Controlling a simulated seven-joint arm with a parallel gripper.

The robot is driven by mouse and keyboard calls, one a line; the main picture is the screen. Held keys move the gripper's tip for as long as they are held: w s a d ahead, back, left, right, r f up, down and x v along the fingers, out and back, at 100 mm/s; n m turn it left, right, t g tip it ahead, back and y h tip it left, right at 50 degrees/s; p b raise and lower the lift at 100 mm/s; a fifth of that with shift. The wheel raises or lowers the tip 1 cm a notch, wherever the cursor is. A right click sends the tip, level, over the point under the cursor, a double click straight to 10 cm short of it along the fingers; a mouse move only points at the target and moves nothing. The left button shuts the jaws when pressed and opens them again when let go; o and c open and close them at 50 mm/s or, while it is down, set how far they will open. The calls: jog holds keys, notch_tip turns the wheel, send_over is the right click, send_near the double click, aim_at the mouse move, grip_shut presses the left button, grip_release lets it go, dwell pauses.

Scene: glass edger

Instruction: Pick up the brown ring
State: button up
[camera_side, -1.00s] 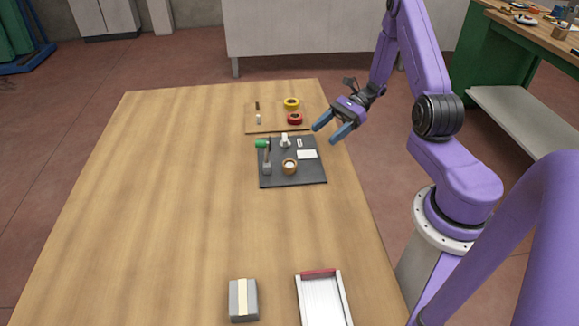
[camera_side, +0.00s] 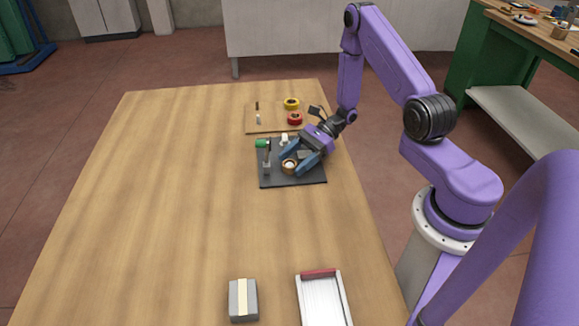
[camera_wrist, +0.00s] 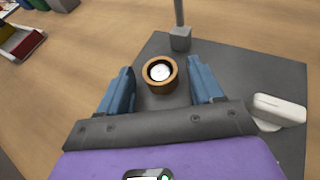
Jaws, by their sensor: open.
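The brown ring (camera_side: 290,167) sits on the dark mat (camera_side: 295,180), with a white round piece inside its opening. In the wrist view the brown ring (camera_wrist: 160,74) is near the tips of my two blue fingers. My gripper (camera_side: 292,163) is open, with a finger on each side of the ring. In the wrist view my gripper (camera_wrist: 160,82) shows a gap between the ring and both fingers. Whether the fingertips are at the ring's height is hard to tell.
A grey post on a block (camera_side: 267,168) with a green top (camera_side: 262,143) stands left of the ring. A white piece (camera_wrist: 278,112) is on the mat. Beyond are yellow (camera_side: 291,103) and red (camera_side: 295,118) rolls on a board. The left table is clear.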

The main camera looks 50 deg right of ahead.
jog(key=shift+w+a+f, duration=0.1)
jog(key=shift+a, duration=0.15)
jog(key=c, duration=1.1)
jog(key=shift+r, duration=0.2)
